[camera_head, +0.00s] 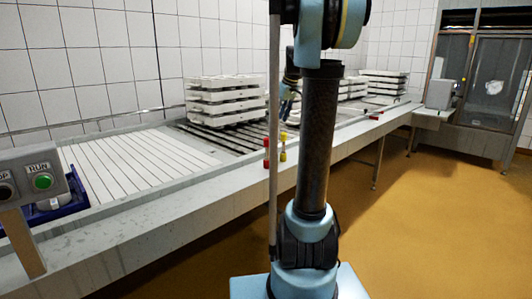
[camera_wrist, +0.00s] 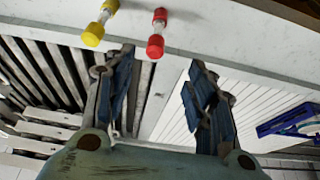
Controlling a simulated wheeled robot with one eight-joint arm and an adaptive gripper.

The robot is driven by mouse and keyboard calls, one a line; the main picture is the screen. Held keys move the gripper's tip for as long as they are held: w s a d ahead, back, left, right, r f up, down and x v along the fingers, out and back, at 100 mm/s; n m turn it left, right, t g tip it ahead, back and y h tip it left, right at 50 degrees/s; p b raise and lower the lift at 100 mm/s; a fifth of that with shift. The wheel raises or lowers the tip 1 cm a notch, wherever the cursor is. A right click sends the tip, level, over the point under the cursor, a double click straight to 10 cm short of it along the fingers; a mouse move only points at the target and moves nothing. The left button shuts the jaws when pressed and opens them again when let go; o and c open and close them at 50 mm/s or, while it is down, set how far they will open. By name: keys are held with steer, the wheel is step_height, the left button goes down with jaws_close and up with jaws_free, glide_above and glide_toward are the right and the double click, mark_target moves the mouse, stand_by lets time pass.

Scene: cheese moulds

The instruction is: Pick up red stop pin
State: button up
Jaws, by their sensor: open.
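The red stop pin (camera_head: 266,158) stands upright on the near ledge of the conveyor, partly hidden by a thin grey upright. The yellow stop pin (camera_head: 283,149) stands close to its right. In the wrist view the red stop pin (camera_wrist: 157,34) is beyond my fingertips, between their lines, and the yellow stop pin (camera_wrist: 98,26) is to its left. My gripper (camera_wrist: 160,62) is open, with nothing between its fingers, and apart from both pins. In the head view my gripper is mostly hidden behind my arm.
Stacked white moulds (camera_head: 226,100) stand behind the pins on dark rollers. A white slatted belt (camera_head: 135,160) lies to the left. A control box with a green RUN button (camera_head: 41,181) and a blue crate (camera_head: 66,209) are at the far left. The ledge around the pins is clear.

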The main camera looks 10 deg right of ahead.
mark_target(267, 146)
steer(key=x, duration=1.1)
steer(key=w+x, duration=0.1)
steer(key=x, duration=0.5)
steer(key=shift+c, duration=0.2)
jaws_close()
